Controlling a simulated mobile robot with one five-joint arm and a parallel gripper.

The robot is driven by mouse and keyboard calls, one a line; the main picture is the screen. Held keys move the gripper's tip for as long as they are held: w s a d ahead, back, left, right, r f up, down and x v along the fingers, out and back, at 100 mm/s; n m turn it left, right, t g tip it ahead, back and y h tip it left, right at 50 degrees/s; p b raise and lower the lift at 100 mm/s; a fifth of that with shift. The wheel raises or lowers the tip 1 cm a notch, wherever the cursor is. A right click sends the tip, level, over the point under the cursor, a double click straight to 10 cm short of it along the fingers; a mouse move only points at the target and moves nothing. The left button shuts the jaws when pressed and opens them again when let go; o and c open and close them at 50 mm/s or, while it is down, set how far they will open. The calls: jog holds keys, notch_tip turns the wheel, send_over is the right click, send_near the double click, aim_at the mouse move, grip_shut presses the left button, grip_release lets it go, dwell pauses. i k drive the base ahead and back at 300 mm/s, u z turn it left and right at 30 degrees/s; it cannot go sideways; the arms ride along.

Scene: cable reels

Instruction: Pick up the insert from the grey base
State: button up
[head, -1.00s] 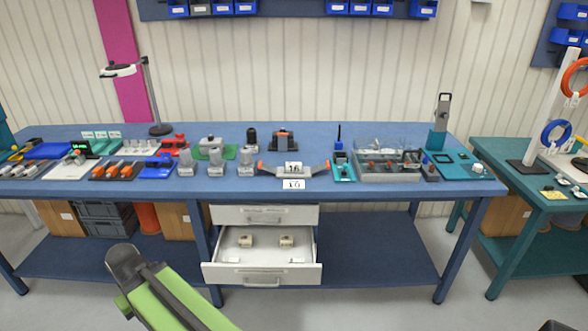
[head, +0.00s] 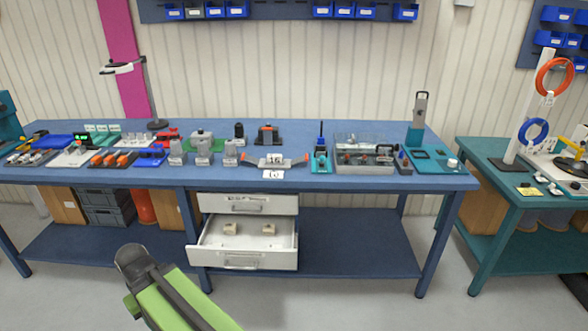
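My green arm (head: 172,296) rises at the bottom left in front of the bench, with a dark joint at its upper end. My gripper itself does not show. Several small fixtures stand on the blue bench (head: 330,192). A grey block-shaped base (head: 201,139) stands on a green mat left of the bench's middle. A grey tray-like fixture (head: 368,168) with small parts stands to the right. I cannot tell which of these is the task's grey base, and the insert is too small to make out.
An open white drawer (head: 240,250) with two small beige blocks juts out under the bench. A lamp (head: 150,95) stands at the back left. A teal table (head: 500,207) with cable reels is at the right. Grey floor is free in front.

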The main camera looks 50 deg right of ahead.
aim_at(271, 157)
jog(key=u, duration=0.05)
jog(key=k, duration=0.65)
jog(key=z, duration=0.75)
jog(key=i, duration=0.95)
jog(key=z, duration=0.35)
jog(key=i, duration=1)
jog(key=u, duration=0.6)
jog(key=i, duration=0.5)
jog(key=u, duration=0.55)
